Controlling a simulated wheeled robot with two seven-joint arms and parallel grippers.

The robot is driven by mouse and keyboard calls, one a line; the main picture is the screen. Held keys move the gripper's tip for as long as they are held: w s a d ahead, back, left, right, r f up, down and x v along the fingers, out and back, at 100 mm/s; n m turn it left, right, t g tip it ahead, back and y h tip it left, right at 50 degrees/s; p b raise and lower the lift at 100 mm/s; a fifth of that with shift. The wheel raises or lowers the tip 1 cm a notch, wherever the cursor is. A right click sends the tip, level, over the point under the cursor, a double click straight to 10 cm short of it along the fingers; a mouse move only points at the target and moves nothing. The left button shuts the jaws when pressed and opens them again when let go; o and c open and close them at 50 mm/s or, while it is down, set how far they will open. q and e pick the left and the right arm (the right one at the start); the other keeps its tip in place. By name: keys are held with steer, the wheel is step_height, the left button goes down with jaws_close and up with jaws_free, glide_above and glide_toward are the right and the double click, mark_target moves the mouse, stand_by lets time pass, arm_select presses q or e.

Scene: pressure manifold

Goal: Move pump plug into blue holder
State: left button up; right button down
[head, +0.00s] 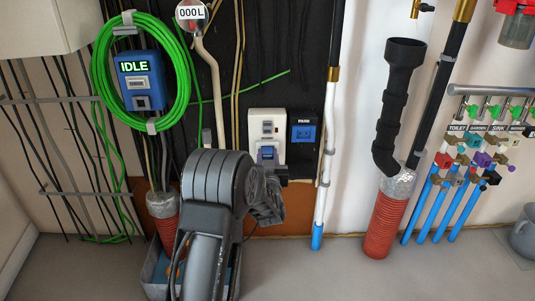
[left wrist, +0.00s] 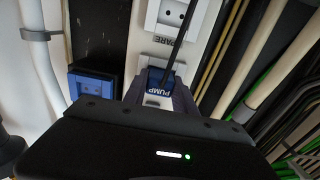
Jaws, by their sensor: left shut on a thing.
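The pump plug (head: 267,153) is blue and sits at the lower part of the white socket panel (head: 267,115). In the left wrist view the plug (left wrist: 154,88) carries the label PUMP, with a dark cable running up from it. My left gripper (head: 269,166) is shut on the plug, one finger on each side. I cannot tell whether its prongs are in the socket. The blue holder (head: 303,131) is on the dark wall board just right of the white panel; in the left wrist view the holder (left wrist: 91,84) is left of the plug, apart from it. My right gripper is out of view.
A socket marked SPARE (left wrist: 177,14) is on the same white panel. A white vertical pipe (head: 329,140) stands right of the holder. A coiled green hose around a blue IDLE box (head: 140,80) hangs at left. A red corrugated hose (head: 385,222) rises at right.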

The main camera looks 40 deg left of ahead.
mark_target(268, 157)
arm_select(q)
jaws_close()
steer(key=shift+s+d, duration=0.15)
steer(key=shift+p+v, duration=0.35)
steer(key=shift+v, duration=2.45)
